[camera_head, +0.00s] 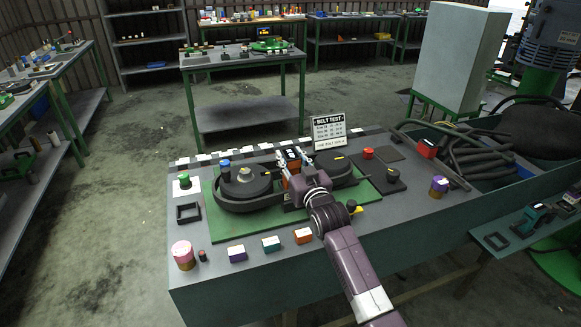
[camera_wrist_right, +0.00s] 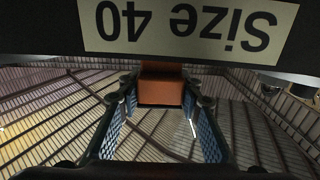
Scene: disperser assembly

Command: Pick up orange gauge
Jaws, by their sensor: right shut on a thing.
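My right gripper (camera_head: 290,157) is over the dark belt assembly on the table, its arm reaching in from the lower right. In the right wrist view its two fingers (camera_wrist_right: 162,118) are on either side of an orange block (camera_wrist_right: 160,88), which I take for the orange gauge. In the head view an orange patch (camera_head: 284,181) shows beside the fingers, mostly hidden by the gripper. Another orange block with a pale top (camera_head: 303,236) lies at the table's front. My left gripper is not in view.
A purple block (camera_head: 237,254) and a teal block (camera_head: 270,243) lie in the front row. A pink-topped cylinder (camera_head: 183,255) stands at front left. A "BELT TEST" sign (camera_head: 328,131) stands behind the gripper. A "Size 40" label (camera_wrist_right: 187,24) appears upside down in the wrist view.

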